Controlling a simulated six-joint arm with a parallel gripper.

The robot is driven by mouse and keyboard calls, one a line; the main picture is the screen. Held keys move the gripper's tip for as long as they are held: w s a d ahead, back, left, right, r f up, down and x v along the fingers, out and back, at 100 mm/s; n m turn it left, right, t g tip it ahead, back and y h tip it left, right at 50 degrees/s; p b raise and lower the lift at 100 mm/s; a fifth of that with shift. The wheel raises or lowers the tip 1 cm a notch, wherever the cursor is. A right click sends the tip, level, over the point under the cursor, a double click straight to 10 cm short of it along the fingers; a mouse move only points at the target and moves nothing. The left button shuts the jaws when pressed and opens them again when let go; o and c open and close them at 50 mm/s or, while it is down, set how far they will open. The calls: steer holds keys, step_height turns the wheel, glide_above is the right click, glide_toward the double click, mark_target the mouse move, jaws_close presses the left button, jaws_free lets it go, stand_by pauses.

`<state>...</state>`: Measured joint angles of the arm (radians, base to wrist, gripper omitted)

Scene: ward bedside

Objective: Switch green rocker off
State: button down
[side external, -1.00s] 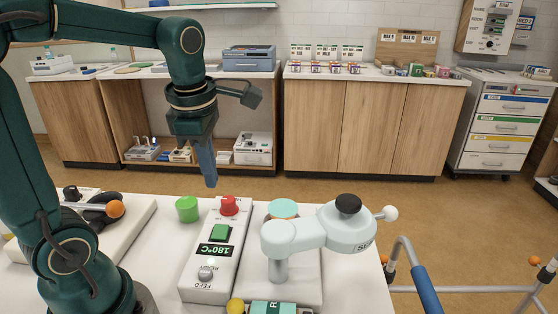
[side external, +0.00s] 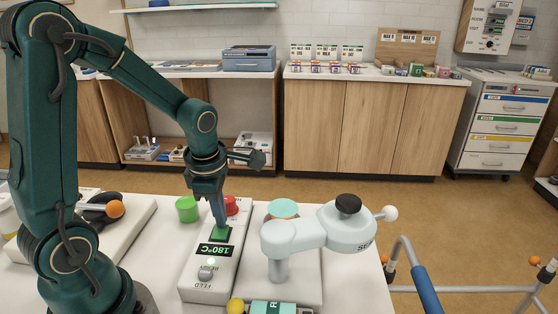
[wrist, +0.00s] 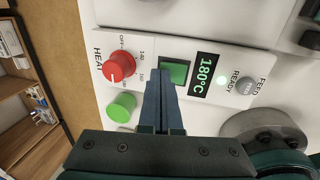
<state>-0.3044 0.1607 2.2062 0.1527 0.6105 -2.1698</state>
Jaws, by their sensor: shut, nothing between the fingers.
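The green rocker (side external: 222,233) sits on the white control panel (side external: 203,287), just above the display (side external: 215,250) reading 180°C. My gripper (side external: 219,222) is shut and empty, its fingertips pointing down at the rocker, touching it or very close. In the wrist view the closed fingers (wrist: 160,92) lie beside and partly over the green rocker (wrist: 178,72). I cannot tell whether the rocker is tilted on or off. A pale ready light (wrist: 223,87) shows between the display and the feed knob (wrist: 245,86).
A red heat knob (side external: 231,205) stands at the panel's far end. A loose-looking green cylinder (side external: 187,209) is left of it. A pale jointed device (side external: 318,234) with a black knob stands close to the panel's right. A yellow ball (side external: 235,306) is at the front.

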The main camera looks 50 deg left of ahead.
steer(key=shift+w+a+f, duration=0.1)
steer(key=shift+f, duration=0.15)
steer(key=shift+g, duration=0.3)
steer(key=shift+s+d+r, duration=0.2)
steer(key=shift+s+d, duration=0.4)
step_height(320, 180, up, 14)
steer(key=s+d, duration=0.2)
stand_by(0.5)
steer(key=shift+w+a+f, duration=0.1)
